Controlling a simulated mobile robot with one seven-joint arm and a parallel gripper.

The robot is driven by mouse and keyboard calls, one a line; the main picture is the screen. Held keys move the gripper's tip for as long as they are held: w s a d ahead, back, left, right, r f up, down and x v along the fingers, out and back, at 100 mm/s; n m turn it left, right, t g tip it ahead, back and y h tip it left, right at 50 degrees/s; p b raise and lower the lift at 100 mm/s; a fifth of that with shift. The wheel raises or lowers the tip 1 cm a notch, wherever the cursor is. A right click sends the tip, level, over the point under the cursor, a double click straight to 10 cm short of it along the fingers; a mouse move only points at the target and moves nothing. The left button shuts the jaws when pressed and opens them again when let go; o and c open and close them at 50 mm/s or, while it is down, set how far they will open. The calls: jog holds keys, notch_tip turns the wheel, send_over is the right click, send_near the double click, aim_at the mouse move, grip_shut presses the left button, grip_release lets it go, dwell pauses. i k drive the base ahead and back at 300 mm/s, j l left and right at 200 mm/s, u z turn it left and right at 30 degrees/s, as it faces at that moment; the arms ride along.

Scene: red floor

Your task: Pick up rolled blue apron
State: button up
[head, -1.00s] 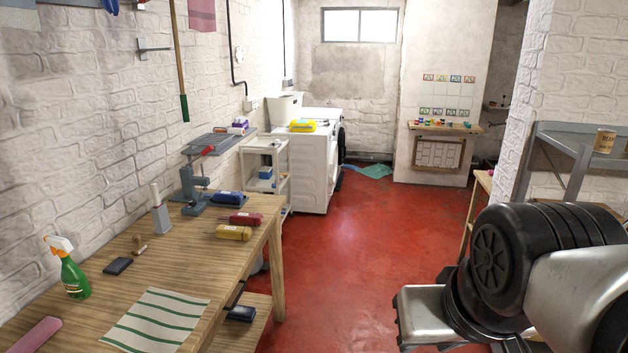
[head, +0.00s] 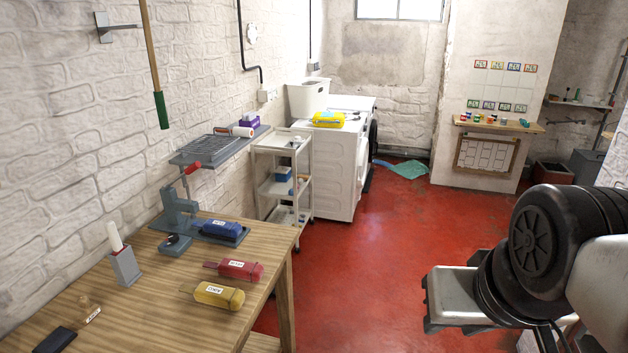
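The rolled blue apron (head: 218,228) lies on the wooden workbench (head: 150,312), with a pale label on its top. It rests at the foot of a grey press-like tool (head: 178,215). A red roll (head: 240,269) and a yellow roll (head: 219,294) of similar shape, each with a label, lie nearer on the same bench. My arm fills the lower right of the head view, well apart from the bench.
A grey holder (head: 123,267) with a white stick stands left of the rolls. A white cart (head: 284,178) and a white washing machine (head: 330,165) stand beyond the bench. The red floor (head: 350,270) is open between the bench and my arm.

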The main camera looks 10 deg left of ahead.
aim_at(232, 230)
jog(key=i+u, duration=0.25)
jog(key=i, duration=0.2)
jog(key=i+l+u, duration=0.25)
jog(key=i, duration=0.2)
jog(key=i+l+u, duration=0.2)
jog(key=i, duration=0.25)
jog(key=i+l+u, duration=0.3)
jog(key=u, duration=0.2)
jog(key=i+l+u, duration=0.65)
jog(key=l+u, duration=0.3)
